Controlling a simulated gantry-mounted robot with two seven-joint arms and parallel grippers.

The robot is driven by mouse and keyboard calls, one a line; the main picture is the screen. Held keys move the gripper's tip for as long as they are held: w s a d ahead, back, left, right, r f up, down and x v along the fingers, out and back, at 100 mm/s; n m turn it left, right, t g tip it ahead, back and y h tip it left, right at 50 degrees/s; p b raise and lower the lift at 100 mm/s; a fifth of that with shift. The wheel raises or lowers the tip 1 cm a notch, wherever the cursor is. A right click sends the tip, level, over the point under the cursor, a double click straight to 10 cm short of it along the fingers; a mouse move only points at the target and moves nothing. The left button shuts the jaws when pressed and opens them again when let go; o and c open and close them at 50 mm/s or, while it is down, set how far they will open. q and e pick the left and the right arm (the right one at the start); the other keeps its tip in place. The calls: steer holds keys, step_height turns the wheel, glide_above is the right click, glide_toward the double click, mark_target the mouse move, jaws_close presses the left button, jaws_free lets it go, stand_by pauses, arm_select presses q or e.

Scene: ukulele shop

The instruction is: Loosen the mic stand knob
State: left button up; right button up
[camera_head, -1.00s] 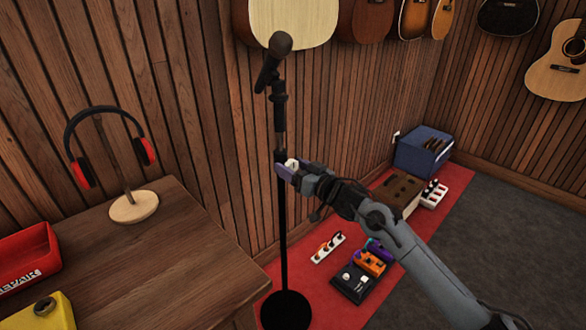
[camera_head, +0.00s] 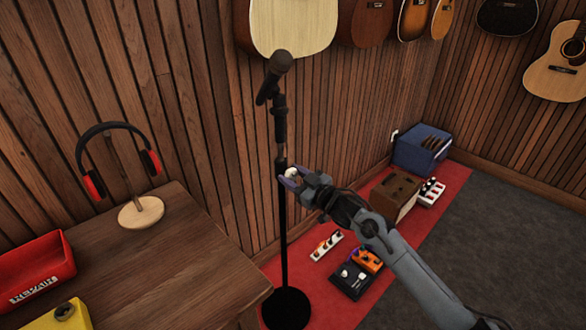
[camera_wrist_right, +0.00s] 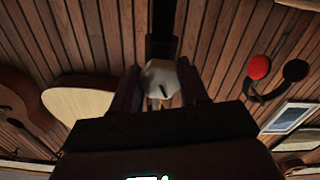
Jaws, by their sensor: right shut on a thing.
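The mic stand (camera_head: 283,225) stands upright as a black pole on a round base, with a black microphone (camera_head: 281,62) tilted at its top. Its pale knob (camera_head: 291,173) sits partway down the pole. My right gripper (camera_head: 287,178) reaches in from the lower right and is shut on the knob. In the right wrist view the faceted light grey knob (camera_wrist_right: 161,80) sits between the two dark fingers, with the pole behind it. The fingers hide part of the knob in the head view. My left gripper is not in view.
A wooden table (camera_head: 190,265) at the left bears headphones (camera_head: 151,163) on a stand, a red bin (camera_head: 36,270) and a yellow item (camera_head: 62,315). Pedals (camera_head: 357,280), an amplifier (camera_head: 395,195) and a blue box (camera_head: 421,150) stand on the right. Guitars hang on the walls.

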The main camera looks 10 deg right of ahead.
steer(key=shift+n, duration=0.3)
steer(key=o, duration=1)
steer(key=shift+o, duration=0.2)
steer(key=shift+s, duration=0.1)
steer(key=shift+s+d+p, duration=0.4)
steer(key=shift+s, duration=0.05)
steer(key=p+v, duration=0.3)
steer(key=v, duration=0.6)
steer(key=shift+s, duration=0.2)
steer(key=shift+d, duration=0.15)
